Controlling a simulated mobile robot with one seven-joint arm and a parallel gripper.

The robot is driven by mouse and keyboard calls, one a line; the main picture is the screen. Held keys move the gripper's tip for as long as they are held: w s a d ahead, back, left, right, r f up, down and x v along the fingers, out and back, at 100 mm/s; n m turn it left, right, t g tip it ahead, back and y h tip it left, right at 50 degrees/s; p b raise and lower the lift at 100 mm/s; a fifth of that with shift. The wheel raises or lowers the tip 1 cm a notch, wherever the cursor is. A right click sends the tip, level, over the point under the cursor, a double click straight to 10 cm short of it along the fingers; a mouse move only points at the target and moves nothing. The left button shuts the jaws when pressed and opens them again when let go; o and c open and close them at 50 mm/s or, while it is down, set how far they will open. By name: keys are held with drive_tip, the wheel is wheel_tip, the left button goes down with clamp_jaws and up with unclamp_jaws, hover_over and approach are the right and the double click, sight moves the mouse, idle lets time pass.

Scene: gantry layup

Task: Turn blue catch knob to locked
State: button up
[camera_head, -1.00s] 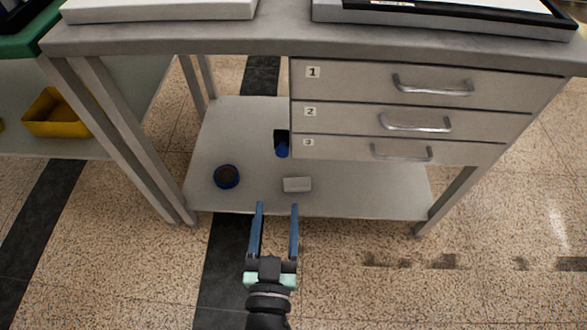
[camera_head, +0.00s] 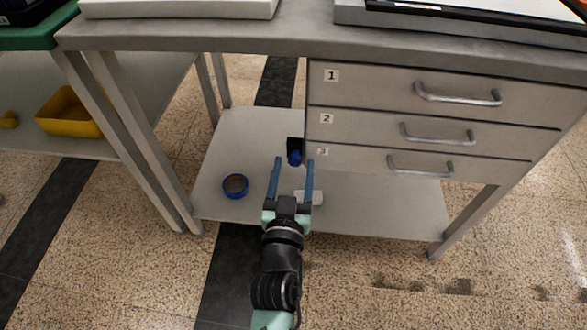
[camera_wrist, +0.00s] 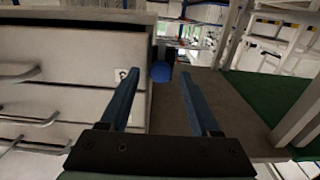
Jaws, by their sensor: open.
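The blue catch knob (camera_head: 295,158) sits on a dark mount at the left side of the drawer unit, near drawers 2 and 3. In the wrist view the knob (camera_wrist: 161,71) shows ahead, between the two blue fingers. My gripper (camera_head: 293,162) is open and empty, with its fingers pointing toward the knob. In the wrist view the gripper (camera_wrist: 158,85) has a finger on each side of the knob, which looks a little beyond the tips. Whether the knob stands at locked cannot be told.
The drawer unit (camera_head: 420,115) has three drawers with metal handles, all looking shut. The lower shelf (camera_head: 375,205) holds a dark blue round roll (camera_head: 235,186) and a white block (camera_head: 316,198). A table leg (camera_head: 135,145) stands at left. A yellow bin (camera_head: 68,115) is further left.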

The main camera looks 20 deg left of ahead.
drive_tip(key=shift+w, duration=0.25)
clamp_jaws()
